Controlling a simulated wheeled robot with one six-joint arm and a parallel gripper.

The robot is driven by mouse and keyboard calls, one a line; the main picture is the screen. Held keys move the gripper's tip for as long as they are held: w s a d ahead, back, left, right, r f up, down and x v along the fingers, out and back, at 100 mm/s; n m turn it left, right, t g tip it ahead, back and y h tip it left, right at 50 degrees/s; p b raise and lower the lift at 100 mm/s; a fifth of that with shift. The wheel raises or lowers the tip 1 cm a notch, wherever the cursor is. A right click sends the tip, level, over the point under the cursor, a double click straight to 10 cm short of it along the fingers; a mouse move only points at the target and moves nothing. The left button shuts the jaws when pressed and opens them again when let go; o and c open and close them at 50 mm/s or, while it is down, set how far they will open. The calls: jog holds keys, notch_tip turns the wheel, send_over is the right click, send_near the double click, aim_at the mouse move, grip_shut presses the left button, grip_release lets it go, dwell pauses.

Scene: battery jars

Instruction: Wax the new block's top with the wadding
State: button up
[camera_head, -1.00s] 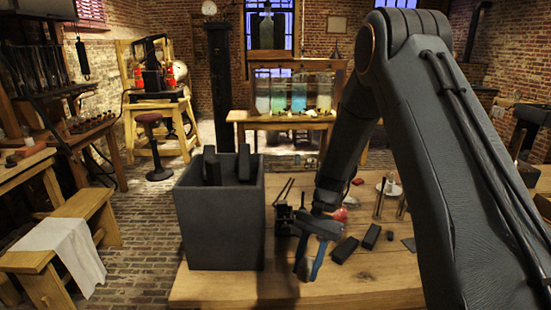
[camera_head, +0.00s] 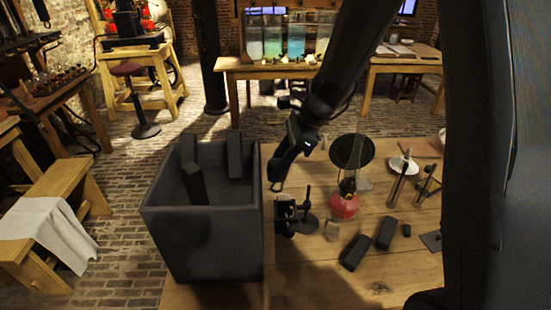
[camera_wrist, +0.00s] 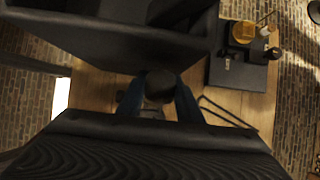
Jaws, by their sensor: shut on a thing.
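My gripper (camera_head: 277,186) hangs just right of the big grey jar (camera_head: 205,220), about level with or above its rim. In the wrist view its blue fingers (camera_wrist: 160,98) are shut on a small dark rounded thing (camera_wrist: 160,85); I cannot tell for sure whether it is the wadding. Dark blocks stand in the jar: one at the right back (camera_head: 235,156), one leaning in the middle (camera_head: 194,184), one at the left back (camera_head: 188,150). Two more dark blocks lie on the table, one nearer (camera_head: 355,252) and one beside it (camera_head: 386,233). Which block is new I cannot tell.
A small black stand (camera_head: 286,215) is right of the jar on the wooden table (camera_head: 300,270). A red lamp (camera_head: 344,203), a pale small cube (camera_head: 332,230), a black disc (camera_head: 352,151) and a white dish (camera_head: 403,165) stand further right. The table's front middle is clear.

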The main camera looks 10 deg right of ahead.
jog(key=shift+f+b, duration=3.4)
jog(key=shift+f, duration=0.3)
jog(key=shift+d+f, duration=0.15)
jog(key=shift+f, duration=0.1)
jog(key=shift+d+r, duration=0.1)
jog(key=shift+d, duration=0.75)
jog(key=shift+d+b, duration=0.3)
jog(key=shift+b, duration=0.05)
jog(key=shift+d, duration=0.8)
jog(key=shift+a+b, duration=0.1)
jog(key=shift+b, duration=0.4)
jog(key=shift+s+a+r+p, duration=0.1)
jog(key=shift+a+p, duration=0.25)
jog(key=shift+a, duration=1.25)
jog(key=shift+a+r+p, duration=0.2)
jog(key=shift+r+p, duration=0.35)
jog(key=shift+p, duration=0.05)
jog(key=shift+a+r+p, duration=0.2)
jog(key=shift+r+p, duration=0.3)
jog(key=shift+p, duration=0.1)
jog(key=shift+c, duration=0.4)
notch_tip(320, 180, up, 6)
jog(key=p, duration=0.5)
jog(key=shift+f, duration=0.2)
